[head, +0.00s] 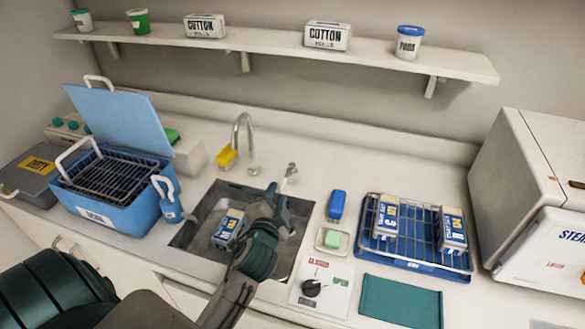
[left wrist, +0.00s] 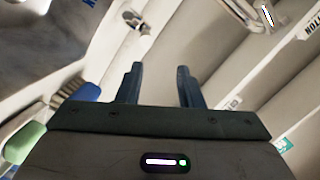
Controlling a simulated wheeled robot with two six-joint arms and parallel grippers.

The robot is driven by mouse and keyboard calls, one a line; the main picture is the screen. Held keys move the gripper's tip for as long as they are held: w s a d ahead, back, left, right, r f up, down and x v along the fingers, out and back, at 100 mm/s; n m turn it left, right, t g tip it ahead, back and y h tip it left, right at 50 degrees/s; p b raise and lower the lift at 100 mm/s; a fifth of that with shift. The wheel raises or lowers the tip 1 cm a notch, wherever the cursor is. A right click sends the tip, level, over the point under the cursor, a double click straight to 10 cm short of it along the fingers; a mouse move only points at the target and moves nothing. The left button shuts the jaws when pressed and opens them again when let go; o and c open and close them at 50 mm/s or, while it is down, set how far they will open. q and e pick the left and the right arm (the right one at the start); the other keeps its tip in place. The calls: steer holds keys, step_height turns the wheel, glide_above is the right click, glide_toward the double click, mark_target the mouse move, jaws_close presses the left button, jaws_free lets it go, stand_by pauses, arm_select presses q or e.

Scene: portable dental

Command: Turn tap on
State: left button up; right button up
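The tap's curved metal spout (head: 243,140) rises behind the sink (head: 186,236). A small metal tap handle (head: 290,171) stands to its right on the counter; it also shows in the left wrist view (left wrist: 134,20), beyond the fingertips. My left gripper (head: 277,194) is over the sink's right rear part, just in front of the handle. In the left wrist view its two fingers (left wrist: 160,78) are apart, with nothing between them, and do not touch the handle. My right gripper is in neither view.
A box (head: 228,228) lies in the sink. A shelf (head: 270,41) runs above.

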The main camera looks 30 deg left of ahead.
mark_target(283, 180)
arm_select(q)
steer(key=shift+n+g, duration=0.3)
steer(key=shift+g, duration=0.3)
steer(key=p+x, duration=0.1)
steer(key=x, duration=0.2)
steer(key=f+p+x, duration=0.1)
steer(key=x, duration=0.6)
steer(key=shift+f+p, duration=0.4)
jaws_close()
